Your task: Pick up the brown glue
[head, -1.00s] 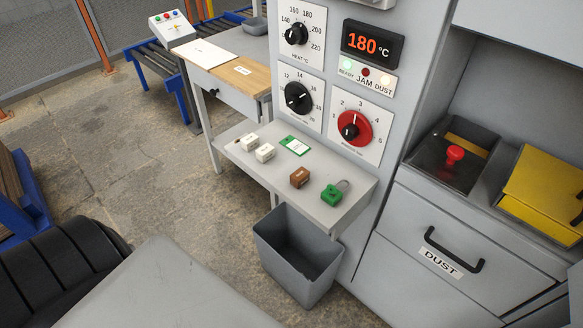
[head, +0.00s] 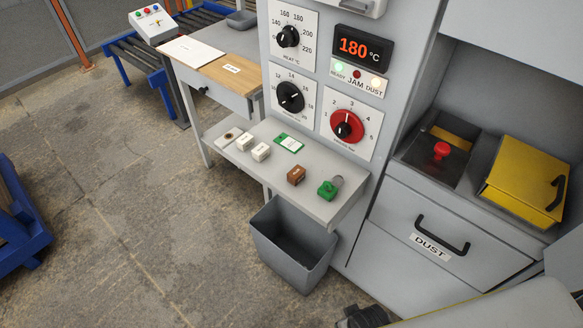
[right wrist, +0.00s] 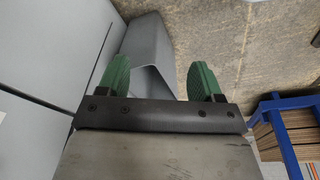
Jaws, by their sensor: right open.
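The brown glue (head: 296,175) is a small brown block on the grey shelf (head: 335,207) under the machine's dials, in the head view. The glue does not show in that view. My left gripper is not in view.
A grey bin (head: 292,245) stands on the floor below the shelf; it also shows beyond the fingers in the right wrist view (right wrist: 148,50). A second white block (head: 245,141) and a green card (head: 289,143) share the shelf. A dust drawer (head: 440,240) is at right.

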